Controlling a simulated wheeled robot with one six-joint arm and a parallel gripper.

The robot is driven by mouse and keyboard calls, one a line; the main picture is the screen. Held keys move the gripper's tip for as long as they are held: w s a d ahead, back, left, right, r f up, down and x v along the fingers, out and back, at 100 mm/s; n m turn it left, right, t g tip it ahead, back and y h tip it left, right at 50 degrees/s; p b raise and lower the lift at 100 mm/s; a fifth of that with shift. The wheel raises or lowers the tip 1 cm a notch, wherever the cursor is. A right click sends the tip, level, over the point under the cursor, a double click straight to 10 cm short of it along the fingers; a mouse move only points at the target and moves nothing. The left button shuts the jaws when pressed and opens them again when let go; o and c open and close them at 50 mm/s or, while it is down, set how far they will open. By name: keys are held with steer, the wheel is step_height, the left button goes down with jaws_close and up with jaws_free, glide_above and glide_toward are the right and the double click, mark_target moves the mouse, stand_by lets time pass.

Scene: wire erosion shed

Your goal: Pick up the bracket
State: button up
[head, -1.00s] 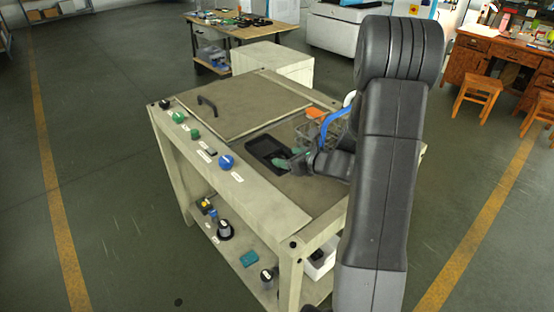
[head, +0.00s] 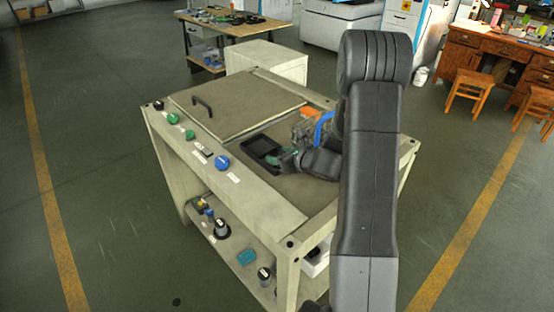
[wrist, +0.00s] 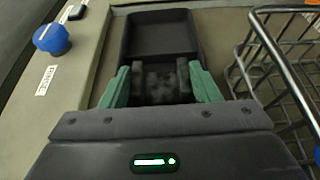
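A black tray (head: 262,147) lies on the bench top, and it also shows in the wrist view (wrist: 160,37). My gripper (head: 280,160) is low over the tray's near end. The far part of the tray looks empty. I cannot tell whether the fingers touch anything.
A wire basket (wrist: 285,60) stands close on the right of my gripper. A blue knob (wrist: 51,38) is on the bench's front panel at left. A flat lid with a handle (head: 235,104) covers the bench's far half. An orange object (head: 307,112) sits by the basket.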

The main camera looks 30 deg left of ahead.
steer(key=c, duration=0.3)
steer(key=shift+c, duration=0.2)
steer(key=shift+r, duration=0.1)
